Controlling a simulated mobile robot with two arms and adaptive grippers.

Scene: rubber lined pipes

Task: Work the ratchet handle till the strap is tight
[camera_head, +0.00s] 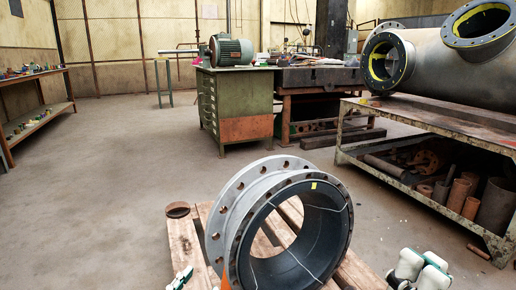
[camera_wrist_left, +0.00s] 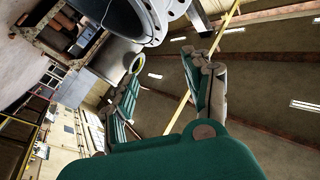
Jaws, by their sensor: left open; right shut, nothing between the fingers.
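A short grey flanged pipe with a black rubber lining (camera_head: 342,225) lies on its side on a wooden pallet (camera_head: 187,246) in the head view. A narrow orange strip (camera_head: 226,277), possibly part of the strap, shows at its lower left edge. I cannot make out the ratchet handle. My left gripper (camera_head: 180,279) is low at the left of the pipe, apart from it. In the left wrist view its two green fingers (camera_wrist_left: 160,95) are spread with nothing between them. My right gripper (camera_head: 420,270) is at the lower right, partly cut off, shut and empty.
A steel rack (camera_head: 398,178) at the right carries a large flanged pipe (camera_head: 440,75), with pipe pieces below. A green cabinet (camera_head: 221,105) with a motor (camera_head: 230,50) stands behind. The floor at left is clear.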

